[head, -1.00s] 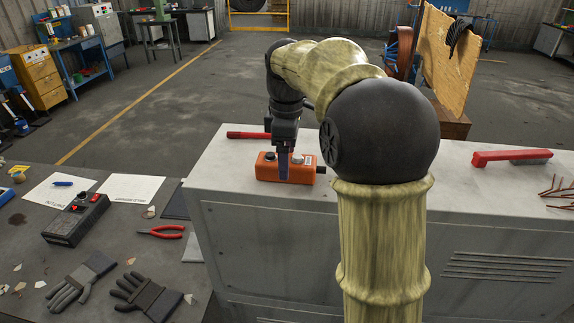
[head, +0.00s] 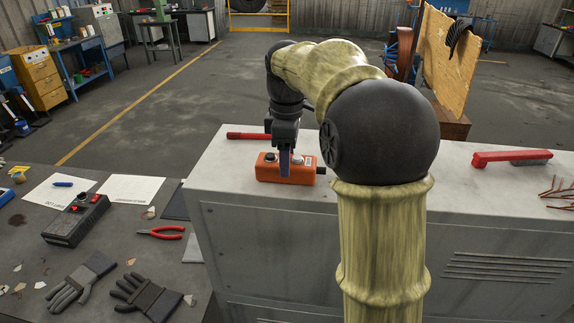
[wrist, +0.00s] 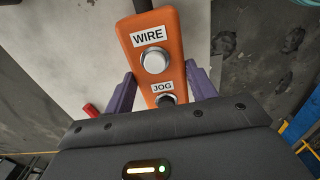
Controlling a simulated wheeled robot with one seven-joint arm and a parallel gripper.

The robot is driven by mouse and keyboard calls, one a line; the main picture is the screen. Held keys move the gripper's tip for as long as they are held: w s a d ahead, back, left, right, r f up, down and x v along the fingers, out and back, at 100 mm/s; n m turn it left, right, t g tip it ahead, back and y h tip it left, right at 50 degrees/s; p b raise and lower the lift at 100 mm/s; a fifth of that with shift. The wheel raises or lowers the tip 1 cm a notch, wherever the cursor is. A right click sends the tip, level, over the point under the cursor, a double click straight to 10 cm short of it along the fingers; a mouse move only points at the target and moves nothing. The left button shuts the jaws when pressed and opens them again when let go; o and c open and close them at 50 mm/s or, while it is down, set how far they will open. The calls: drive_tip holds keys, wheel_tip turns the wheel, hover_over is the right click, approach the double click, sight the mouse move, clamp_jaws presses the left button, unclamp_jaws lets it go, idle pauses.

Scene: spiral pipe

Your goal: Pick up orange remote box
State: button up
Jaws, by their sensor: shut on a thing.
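The orange remote box (head: 270,170) is on top of the grey cabinet (head: 228,190), near its left end. In the wrist view the box (wrist: 134,32) shows labels reading WIRE and JOG, each beside a knob. My gripper (head: 284,166) comes down over the box from above. In the wrist view its two purple fingers (wrist: 162,90) stand on either side of the box near the JOG label, shut on it. The fingertips are partly hidden by the box. I cannot tell whether the box touches the cabinet top.
A red-handled tool (head: 246,135) lies behind the box on the cabinet. A red-handled brush (head: 512,158) and thin rods (head: 560,193) lie to the right. A lower table at left holds gloves (head: 82,281), red pliers (head: 160,232) and a dark control box (head: 76,220).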

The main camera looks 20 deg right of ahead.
drive_tip(key=shift+r, duration=0.1)
wheel_tip(320, 180, up, 10)
idle(0.5)
drive_tip(key=shift+w+a, duration=0.1)
idle(0.5)
